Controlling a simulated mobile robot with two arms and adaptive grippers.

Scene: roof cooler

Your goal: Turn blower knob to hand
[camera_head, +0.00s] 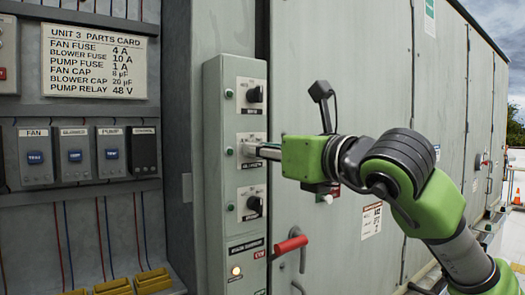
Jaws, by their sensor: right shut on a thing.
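A narrow grey control panel (228,75) stands upright in the middle of the view, with three switch plates one above another. Black knobs show on the top plate (254,94) and the bottom plate (254,204). My right gripper (262,151) reaches in from the right at the middle plate (250,137) and is shut on its knob. The fingers hide that knob, so its pointer position cannot be read. The plate lettering is too small to read surely. My left gripper is out of view.
A red-handled lever (291,244) sticks out below my right gripper, beside the panel. At left are a parts card (95,61), several fuse modules (35,155) and yellow bins (153,279). Open roof lies far right.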

